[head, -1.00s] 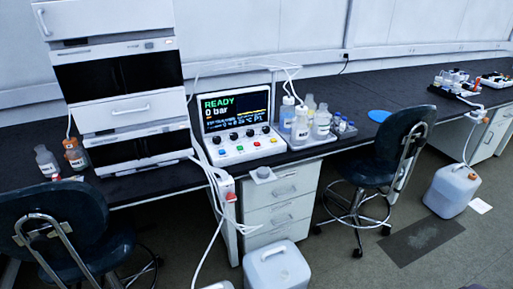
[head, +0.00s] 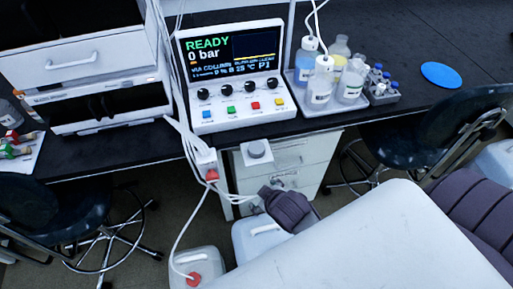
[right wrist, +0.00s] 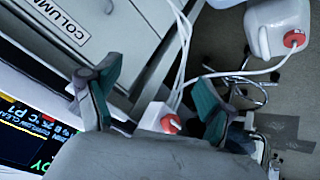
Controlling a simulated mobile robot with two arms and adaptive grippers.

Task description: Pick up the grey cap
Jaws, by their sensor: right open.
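I cannot make out the cap in the right wrist view. My left gripper is not in view.
The control instrument (head: 232,75) stands behind the cap. A tray (head: 330,106) of bottles is to its right. White tubes and a red-marked fitting (head: 211,175) hang close on its left. Below are white canisters (head: 195,262); a chair (head: 455,125) stands at right.

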